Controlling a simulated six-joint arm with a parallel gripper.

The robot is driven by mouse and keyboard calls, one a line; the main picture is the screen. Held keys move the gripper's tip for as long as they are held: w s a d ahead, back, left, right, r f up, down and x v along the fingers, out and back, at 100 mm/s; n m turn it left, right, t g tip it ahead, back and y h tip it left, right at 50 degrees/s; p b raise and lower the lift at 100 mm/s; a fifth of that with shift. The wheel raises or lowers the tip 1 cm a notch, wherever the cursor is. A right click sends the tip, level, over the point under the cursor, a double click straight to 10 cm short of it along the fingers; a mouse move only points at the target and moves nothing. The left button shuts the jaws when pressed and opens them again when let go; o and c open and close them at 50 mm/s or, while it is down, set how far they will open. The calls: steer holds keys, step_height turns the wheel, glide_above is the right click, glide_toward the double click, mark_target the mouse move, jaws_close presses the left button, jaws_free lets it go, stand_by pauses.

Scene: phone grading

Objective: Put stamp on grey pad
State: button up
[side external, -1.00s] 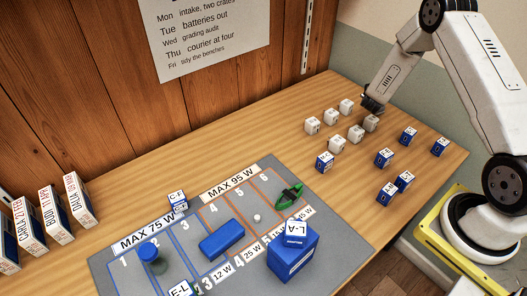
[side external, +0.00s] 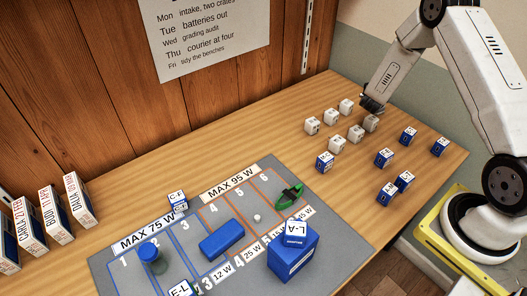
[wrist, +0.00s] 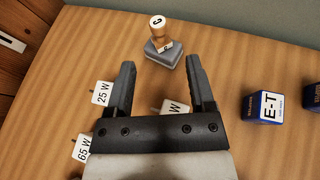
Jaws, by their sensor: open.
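A stamp (wrist: 158,33) with a wooden handle and a white top marked C stands upright in the wrist view. It appears to rest on the grey pad (wrist: 156,57), a small dark grey block. A small C label shows at the pad. My gripper (wrist: 160,66) is open and empty, its two fingers pointing toward the stamp and pad, which lie beyond the fingertips. In the side view my gripper (side external: 372,104) is low over the far end of the table. I cannot make out the stamp and pad there.
White wattage blocks (wrist: 102,93) lie around and partly under my gripper. Blue cubes, one marked E-T (wrist: 265,107), stand to the right. The grey mat (side external: 110,272) holds several objects. Boxes (side external: 45,212) stand at the left. Clear wood surrounds the stamp.

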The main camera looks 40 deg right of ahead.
steer(key=shift+s+a+r+m, duration=0.2)
steer(key=shift+a+r+m, duration=0.05)
steer(key=shift+r+m, duration=0.1)
steer(key=s+a+r+m+y, duration=0.3)
steer(key=a+m, duration=0.4)
steer(key=a, duration=0.4)
steer(key=s+a+r+m+g+y, duration=0.1)
steer(key=s+a+r+m+y, duration=0.3)
steer(key=s+a+m, duration=0.3)
steer(key=s+a+r+m+g+y, duration=0.1)
steer(key=s+a+r+m+y, duration=0.3)
steer(key=a, duration=1.2)
steer(key=shift+s+a+r+m+y, duration=0.25)
steer(key=shift+s+m+y, duration=0.4)
steer(key=shift+m, duration=1)
steer(key=shift+w+f, duration=0.1)
steer(key=shift+w, duration=0.1)
